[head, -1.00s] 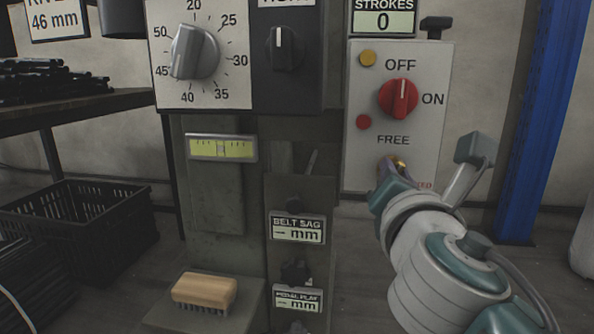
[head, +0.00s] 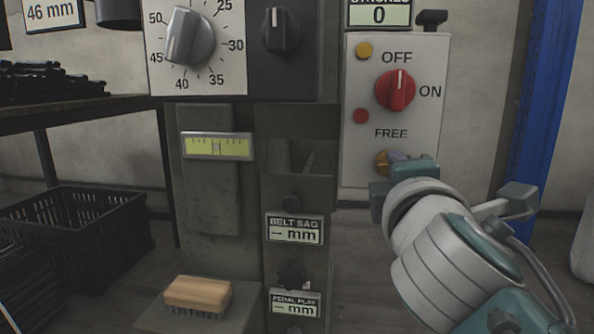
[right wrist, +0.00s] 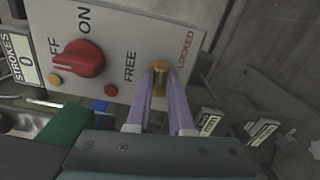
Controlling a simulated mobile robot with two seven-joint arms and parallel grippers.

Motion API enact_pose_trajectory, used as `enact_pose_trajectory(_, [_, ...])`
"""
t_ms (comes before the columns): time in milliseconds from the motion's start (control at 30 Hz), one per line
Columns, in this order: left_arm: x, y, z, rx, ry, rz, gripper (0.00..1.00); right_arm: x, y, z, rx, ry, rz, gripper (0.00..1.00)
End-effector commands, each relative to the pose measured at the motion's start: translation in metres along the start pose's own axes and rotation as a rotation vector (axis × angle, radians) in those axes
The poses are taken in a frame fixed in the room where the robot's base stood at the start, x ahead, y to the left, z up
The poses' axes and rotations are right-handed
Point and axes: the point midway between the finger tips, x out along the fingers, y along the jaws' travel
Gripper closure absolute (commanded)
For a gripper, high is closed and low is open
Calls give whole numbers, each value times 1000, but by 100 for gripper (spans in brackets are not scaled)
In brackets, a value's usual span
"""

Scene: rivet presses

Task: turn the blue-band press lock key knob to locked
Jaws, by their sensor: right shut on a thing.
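The brass lock key knob (head: 382,162) sits low on the pale control plate (head: 431,70), below the word FREE. In the right wrist view the knob (right wrist: 159,82) lies between the two purple fingers of my right gripper (right wrist: 161,74), which is shut on it. The red LOCKED label shows beside it there; in the head view my right gripper (head: 399,157) and wrist cover that label and part of the knob. I cannot tell the knob's exact angle. No blue band shows. My left gripper is out of view.
A red OFF/ON switch (head: 396,90) is above the knob, with a yellow lamp (head: 364,50) and red button (head: 361,116) to its left. A blue post (head: 535,110) stands at the right. A brush (head: 197,295) lies on a ledge at lower left.

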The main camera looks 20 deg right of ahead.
Motion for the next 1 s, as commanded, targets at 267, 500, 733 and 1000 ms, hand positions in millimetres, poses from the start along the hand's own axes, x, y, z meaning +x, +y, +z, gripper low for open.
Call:
enact_pose_trajectory(267, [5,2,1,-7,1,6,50,0,-1,0,118,0,0,100])
enact_pose_trajectory(500, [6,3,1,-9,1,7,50,0,0,0,151,-1,0,100])
enact_pose_trajectory(733, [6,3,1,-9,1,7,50,0,0,0,155,0,0,100])
enact_pose_trajectory(1000, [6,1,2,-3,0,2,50,0,0,0,154,0,0,66])
